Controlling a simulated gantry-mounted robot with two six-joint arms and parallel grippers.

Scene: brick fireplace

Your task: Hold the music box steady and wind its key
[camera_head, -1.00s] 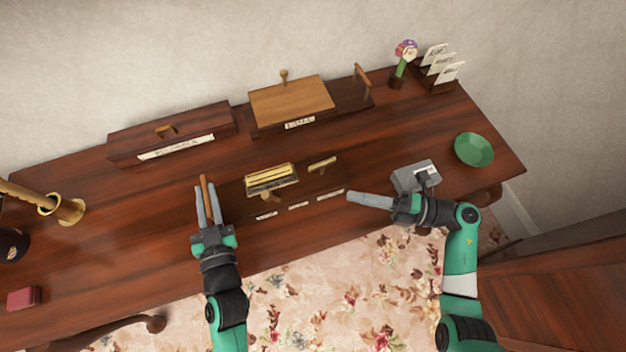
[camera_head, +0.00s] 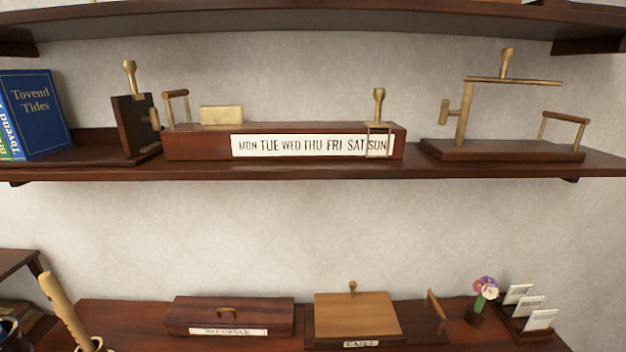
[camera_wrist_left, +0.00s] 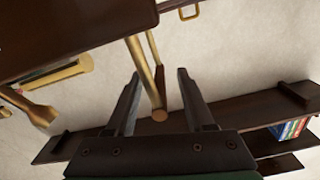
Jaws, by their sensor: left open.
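No object in view is clearly marked as a music box, and I cannot tell which one it is. In the left wrist view my left gripper (camera_wrist_left: 160,73) is open. A brass-coloured rod (camera_wrist_left: 149,85) with a round end shows between its fingers; contact is not visible. My right gripper is out of view.
A wall shelf (camera_head: 500,178) holds a weekday box (camera_head: 210,145), brass-fitted wooden stands (camera_head: 490,150) and books (camera_head: 38,112). On the table are a flower (camera_head: 484,290), a card rack (camera_head: 530,318) and a thick rod in a brass holder (camera_head: 62,308).

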